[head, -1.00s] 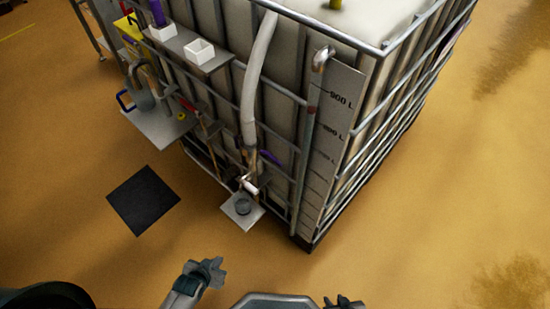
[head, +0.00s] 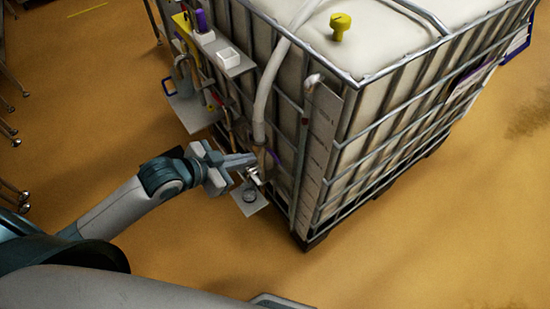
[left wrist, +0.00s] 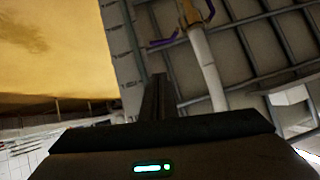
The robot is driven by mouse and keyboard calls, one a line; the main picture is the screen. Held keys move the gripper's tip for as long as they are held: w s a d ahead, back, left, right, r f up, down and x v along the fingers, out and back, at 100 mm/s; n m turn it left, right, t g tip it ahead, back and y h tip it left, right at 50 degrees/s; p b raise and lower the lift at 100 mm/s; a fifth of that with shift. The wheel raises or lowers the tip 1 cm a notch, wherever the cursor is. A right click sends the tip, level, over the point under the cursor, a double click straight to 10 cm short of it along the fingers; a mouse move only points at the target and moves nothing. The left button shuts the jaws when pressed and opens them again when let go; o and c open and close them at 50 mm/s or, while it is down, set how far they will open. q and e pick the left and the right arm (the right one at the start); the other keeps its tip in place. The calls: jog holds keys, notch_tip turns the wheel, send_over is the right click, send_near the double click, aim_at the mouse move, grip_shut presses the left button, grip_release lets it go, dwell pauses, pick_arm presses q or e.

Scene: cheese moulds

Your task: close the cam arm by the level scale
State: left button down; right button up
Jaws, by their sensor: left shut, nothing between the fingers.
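A pale hose (head: 265,98) runs down the tank's front to a brass-coloured coupling, which also shows in the left wrist view (left wrist: 190,13). There, one purple cam arm (left wrist: 163,42) sticks out sideways from the coupling toward the level scale (left wrist: 118,45). A second purple arm (left wrist: 211,9) lies close along the coupling's other side. In the head view the level scale (head: 320,135) is a grey upright strip right of the hose. My left gripper (head: 250,159) is shut and empty, its tips just left of the coupling, which they partly crowd. My right gripper is out of view.
The caged white tank (head: 400,130) fills the right. Shelves with a white box (head: 228,57) and a jug (head: 183,78) hang at the upper left. The floor in front is clear.

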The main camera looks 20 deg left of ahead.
pick_arm(q)
jog(key=shift+a+f, duration=0.1)
jog(key=shift+w, duration=0.1)
jog(key=p, duration=0.2)
send_over(274, 157)
jog(key=s, duration=0.4)
notch_tip(274, 157, down, 5)
jog(key=shift+w+a+f+p, duration=0.1)
jog(key=shift+w+f+p, duration=0.1)
jog(key=shift+f, duration=0.55)
jog(key=shift+w+a+f+p, duration=0.15)
jog(key=shift+w+f, duration=0.1)
jog(key=shift+f, duration=0.45)
jog(key=shift+w+d+f+p, duration=0.1)
jog(key=shift+w+f+p, duration=0.1)
jog(key=shift+f, duration=0.55)
